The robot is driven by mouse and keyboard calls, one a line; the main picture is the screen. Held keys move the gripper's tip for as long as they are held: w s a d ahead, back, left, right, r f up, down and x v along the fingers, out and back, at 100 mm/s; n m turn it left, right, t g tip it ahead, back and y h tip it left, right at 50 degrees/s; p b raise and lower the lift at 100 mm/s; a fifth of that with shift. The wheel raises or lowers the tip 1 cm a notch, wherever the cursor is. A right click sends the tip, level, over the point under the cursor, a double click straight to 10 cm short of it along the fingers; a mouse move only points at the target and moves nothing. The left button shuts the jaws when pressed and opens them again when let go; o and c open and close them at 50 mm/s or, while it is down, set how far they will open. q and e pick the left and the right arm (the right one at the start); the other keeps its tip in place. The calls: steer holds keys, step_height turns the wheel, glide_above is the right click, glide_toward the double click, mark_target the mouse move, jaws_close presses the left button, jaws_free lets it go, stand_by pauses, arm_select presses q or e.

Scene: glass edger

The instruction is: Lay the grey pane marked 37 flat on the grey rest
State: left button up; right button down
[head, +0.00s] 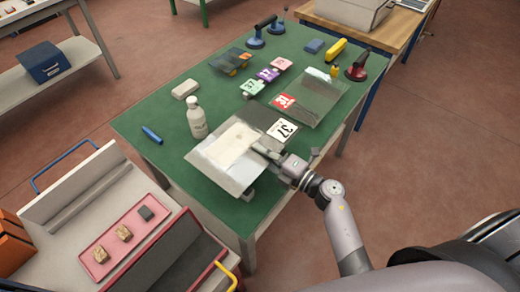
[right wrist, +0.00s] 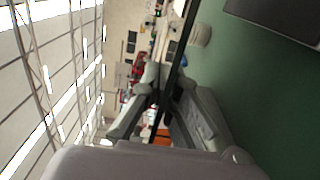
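The grey pane marked 37 (head: 262,118) is over the near part of the green table, its black-on-white label at its right side. Its near left part looks pale and shiny. My right gripper (head: 262,153) is at its near right edge. In the right wrist view the fingers (right wrist: 160,98) close on the pane (right wrist: 178,60), which shows nearly edge-on, apart from the table top. Small grey pieces (head: 248,194) show at the pane's near edge. They may belong to the grey rest, which I cannot make out clearly. My left gripper is not in view.
The green table (head: 150,110) holds a white bottle (head: 196,118) close behind the pane and a red-labelled pane (head: 318,98) to its right. Suction lifters, coloured tags, a pale block (head: 185,88) and a blue marker (head: 152,135) lie around. A cart with a pink tray (head: 95,272) stands front left.

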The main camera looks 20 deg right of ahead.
steer(key=shift+f+b, duration=0.25)
steer(key=shift+b, duration=0.15)
steer(key=shift+f+b, duration=2.75)
steer(key=shift+f, duration=0.55)
steer(key=shift+f+b, duration=0.3)
steer(key=shift+f, duration=0.05)
steer(key=c, duration=1.7)
jaws_free()
steer(key=shift+s, duration=0.1)
steer(key=shift+f, duration=0.2)
steer(key=v, duration=1.2)
